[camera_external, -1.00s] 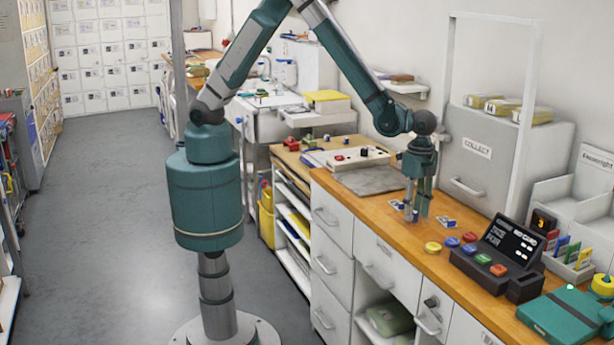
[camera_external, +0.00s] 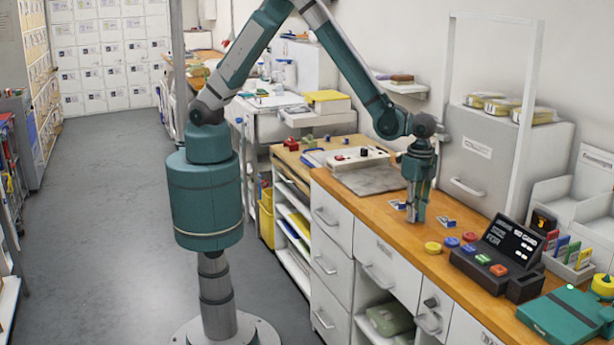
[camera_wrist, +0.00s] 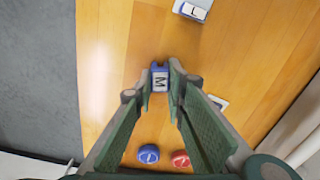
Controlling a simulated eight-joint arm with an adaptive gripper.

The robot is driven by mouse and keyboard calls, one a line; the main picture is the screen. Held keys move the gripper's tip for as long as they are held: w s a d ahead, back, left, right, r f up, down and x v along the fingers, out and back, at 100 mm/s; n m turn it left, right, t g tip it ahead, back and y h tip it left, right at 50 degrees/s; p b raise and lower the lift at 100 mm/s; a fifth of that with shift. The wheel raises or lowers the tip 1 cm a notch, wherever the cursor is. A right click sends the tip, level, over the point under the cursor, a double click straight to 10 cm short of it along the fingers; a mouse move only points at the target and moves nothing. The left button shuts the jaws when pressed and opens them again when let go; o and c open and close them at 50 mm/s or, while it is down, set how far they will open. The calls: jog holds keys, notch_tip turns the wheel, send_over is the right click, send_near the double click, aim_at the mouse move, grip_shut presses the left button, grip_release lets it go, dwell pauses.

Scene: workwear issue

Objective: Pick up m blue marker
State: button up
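The blue marker with a white top lettered M (camera_wrist: 160,84) is between my fingertips in the wrist view. My gripper (camera_wrist: 160,76) has a finger against each side of it and looks shut on it. In the external view my gripper (camera_external: 416,217) is low over the wooden counter and hides the M marker. Whether the marker touches the counter cannot be told.
A marker lettered L (camera_wrist: 193,10) lies ahead. Another marker (camera_wrist: 217,102) is partly behind my right finger. A blue button (camera_wrist: 148,154) and a red button (camera_wrist: 180,158) are near. A dark console (camera_external: 497,255) stands to the right on the counter (camera_external: 385,218).

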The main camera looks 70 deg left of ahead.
jog(key=shift+r, duration=0.2)
jog(key=shift+r, duration=4.85)
